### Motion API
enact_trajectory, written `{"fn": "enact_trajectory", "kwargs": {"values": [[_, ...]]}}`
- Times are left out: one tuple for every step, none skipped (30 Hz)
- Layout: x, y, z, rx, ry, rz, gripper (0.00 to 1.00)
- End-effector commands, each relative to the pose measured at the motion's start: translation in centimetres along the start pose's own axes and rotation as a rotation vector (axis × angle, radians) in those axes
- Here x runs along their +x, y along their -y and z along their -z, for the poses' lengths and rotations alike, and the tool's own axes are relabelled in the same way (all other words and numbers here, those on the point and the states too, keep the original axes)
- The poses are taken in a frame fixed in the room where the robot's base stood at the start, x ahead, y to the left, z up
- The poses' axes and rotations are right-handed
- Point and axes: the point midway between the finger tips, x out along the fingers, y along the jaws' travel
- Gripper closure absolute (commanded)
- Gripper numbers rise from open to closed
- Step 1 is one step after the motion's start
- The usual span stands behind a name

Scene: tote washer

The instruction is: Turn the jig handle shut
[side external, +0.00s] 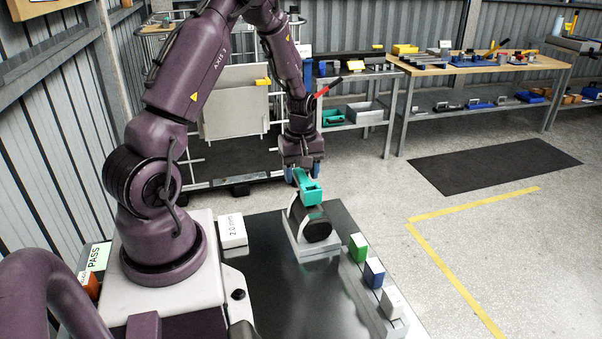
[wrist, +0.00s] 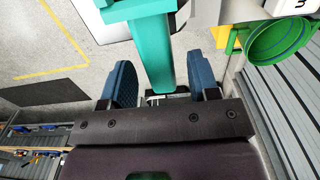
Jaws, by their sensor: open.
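The jig handle (side external: 311,190) is a teal bar with a boxy end, above a black round body (side external: 317,231) in a pale bracket on a light base plate (side external: 306,247). In the wrist view the teal handle (wrist: 153,55) runs down from the top edge between my two blue fingers. My gripper (side external: 303,177) points down at the handle's upper end. In the wrist view my gripper (wrist: 159,84) is open, a finger on each side of the handle, with a visible gap at both sides. The jig's lower parts are mostly hidden there.
The jig stands on a dark table (side external: 270,280). Green (side external: 358,246), blue (side external: 374,272) and white (side external: 392,301) blocks line its right edge. A white block marked "2.0 mm" (side external: 232,231) is at the left. A green round container (wrist: 278,42) shows at right in the wrist view.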

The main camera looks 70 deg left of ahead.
Motion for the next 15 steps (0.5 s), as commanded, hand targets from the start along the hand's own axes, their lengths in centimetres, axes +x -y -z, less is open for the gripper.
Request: {"fn": "enact_trajectory", "kwargs": {"values": [[0.28,0.00,0.00,0.000,0.001,0.000,0.45],[0.38,-0.01,0.00,0.000,0.000,0.000,0.45],[0.47,-0.01,0.00,0.001,0.000,0.000,0.45],[0.50,-0.02,0.00,0.001,0.000,-0.001,0.45],[0.51,-0.03,0.00,0.001,-0.001,-0.001,0.45],[0.51,-0.03,0.00,0.001,-0.001,-0.001,0.45],[0.50,-0.03,0.00,0.001,-0.001,-0.001,0.45],[0.49,-0.03,0.00,0.001,-0.001,-0.001,0.45],[0.48,-0.03,0.00,0.001,-0.001,-0.001,0.45],[0.48,-0.03,0.00,0.001,-0.001,-0.001,0.45],[0.48,-0.03,0.00,0.001,-0.001,-0.001,0.49],[0.47,-0.02,0.00,0.001,-0.001,-0.001,0.58],[0.47,-0.02,0.00,0.001,-0.001,-0.001,0.65],[0.46,-0.02,0.00,0.001,-0.001,-0.001,0.72],[0.46,-0.02,0.00,0.001,-0.001,-0.001,0.81]]}}
